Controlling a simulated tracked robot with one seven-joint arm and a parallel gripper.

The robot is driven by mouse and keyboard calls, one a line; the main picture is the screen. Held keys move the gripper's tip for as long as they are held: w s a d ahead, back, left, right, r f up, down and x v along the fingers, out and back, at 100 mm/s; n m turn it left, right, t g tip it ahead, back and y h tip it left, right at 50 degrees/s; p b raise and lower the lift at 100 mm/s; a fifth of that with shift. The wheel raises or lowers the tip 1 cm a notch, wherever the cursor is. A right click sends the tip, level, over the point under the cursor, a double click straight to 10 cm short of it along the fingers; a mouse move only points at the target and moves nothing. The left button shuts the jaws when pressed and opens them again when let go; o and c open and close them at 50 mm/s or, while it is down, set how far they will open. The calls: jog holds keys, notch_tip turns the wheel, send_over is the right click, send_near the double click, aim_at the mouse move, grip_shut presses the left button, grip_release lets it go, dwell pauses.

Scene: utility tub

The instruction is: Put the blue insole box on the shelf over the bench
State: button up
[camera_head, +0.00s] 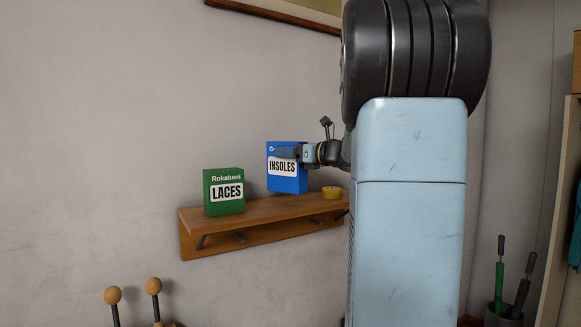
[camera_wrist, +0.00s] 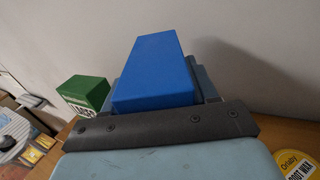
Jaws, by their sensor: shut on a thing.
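The blue insole box (camera_head: 287,178), labelled INSOLES, is upright over the wooden shelf (camera_head: 265,213) on the wall. Its bottom is at or just above the shelf top; I cannot tell whether they touch. My gripper (camera_head: 290,155) is shut on the box near its top, reaching in from the right. In the wrist view the blue box (camera_wrist: 155,65) stands between the jaws, with the dark bar of my gripper in front of its lower part. The shelf (camera_wrist: 285,132) shows below.
A green laces box (camera_head: 224,191) stands on the shelf left of the blue box. A yellow boot wax tin (camera_head: 331,192) sits on the shelf to its right. Pegs (camera_head: 240,237) stick out below. A framed picture (camera_head: 285,12) hangs above.

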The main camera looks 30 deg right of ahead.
aim_at(288, 165)
jog(key=shift+w+a+f, duration=0.1)
jog(key=shift+w+f, duration=0.1)
jog(key=shift+f, duration=0.8)
jog(key=shift+w+a+f, duration=0.1)
jog(key=shift+w+f, duration=0.1)
jog(key=shift+f, duration=0.9)
jog(key=o, duration=1.1)
jog(key=shift+o, duration=0.2)
jog(key=shift+d, duration=0.1)
